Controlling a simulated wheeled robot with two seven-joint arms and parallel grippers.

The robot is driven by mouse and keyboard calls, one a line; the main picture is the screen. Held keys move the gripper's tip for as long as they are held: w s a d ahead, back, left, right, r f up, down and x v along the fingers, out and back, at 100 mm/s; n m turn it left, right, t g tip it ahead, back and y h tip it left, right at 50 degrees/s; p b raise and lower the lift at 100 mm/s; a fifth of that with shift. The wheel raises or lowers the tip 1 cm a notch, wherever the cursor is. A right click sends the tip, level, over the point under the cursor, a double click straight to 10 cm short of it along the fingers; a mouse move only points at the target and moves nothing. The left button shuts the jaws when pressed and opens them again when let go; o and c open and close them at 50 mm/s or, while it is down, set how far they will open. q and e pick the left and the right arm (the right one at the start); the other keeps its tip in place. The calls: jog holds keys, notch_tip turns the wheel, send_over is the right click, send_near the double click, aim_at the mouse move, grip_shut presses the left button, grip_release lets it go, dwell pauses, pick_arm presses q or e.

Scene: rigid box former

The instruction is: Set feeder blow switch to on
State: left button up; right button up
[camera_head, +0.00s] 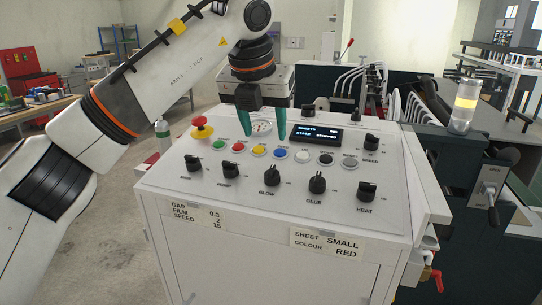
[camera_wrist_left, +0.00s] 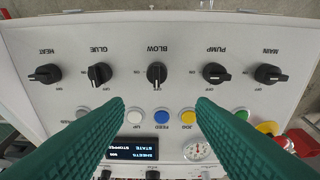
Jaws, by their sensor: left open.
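The blow switch (camera_head: 269,176) is a black rotary knob in the middle of the front row on the white control panel (camera_head: 225,193). It also shows upside down in the left wrist view (camera_wrist_left: 157,75), where its grip stands upright in the picture, towards the buttons; its position marks are too small to read surely. My left gripper (camera_head: 263,134) has two green fingers pointing down, spread apart and empty. It hovers over the coloured button row, behind the blow switch. In the left wrist view the fingertips (camera_wrist_left: 160,104) frame a gap just below the knob, not touching it.
The pump knob (camera_head: 228,169) and glue knob (camera_head: 317,181) flank the blow switch. A red mushroom button (camera_head: 202,128), coloured buttons, a gauge (camera_head: 261,127) and a lit display (camera_head: 318,135) stand behind. Bare panel surface lies in front of the knobs.

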aim_at(271, 169)
pick_arm(q)
jog(key=x, duration=0.2)
jog(key=s+p+x, duration=0.1)
jog(key=x, duration=0.1)
jog(key=p+x, duration=0.1)
jog(key=x, duration=0.1)
jog(key=shift+s+d+f, duration=0.1)
jog(key=shift+f, duration=0.45)
jog(key=p+x, duration=0.1)
jog(key=x, duration=0.2)
jog(key=shift+f, duration=0.3)
jog(key=shift+c, duration=0.8)
jog(key=c, duration=0.8)
pick_arm(e)
jog(key=s+r, duration=0.1)
jog(key=s, duration=0.1)
jog(key=s+r, duration=0.1)
jog(key=s, duration=0.1)
jog(key=shift+r, duration=0.4)
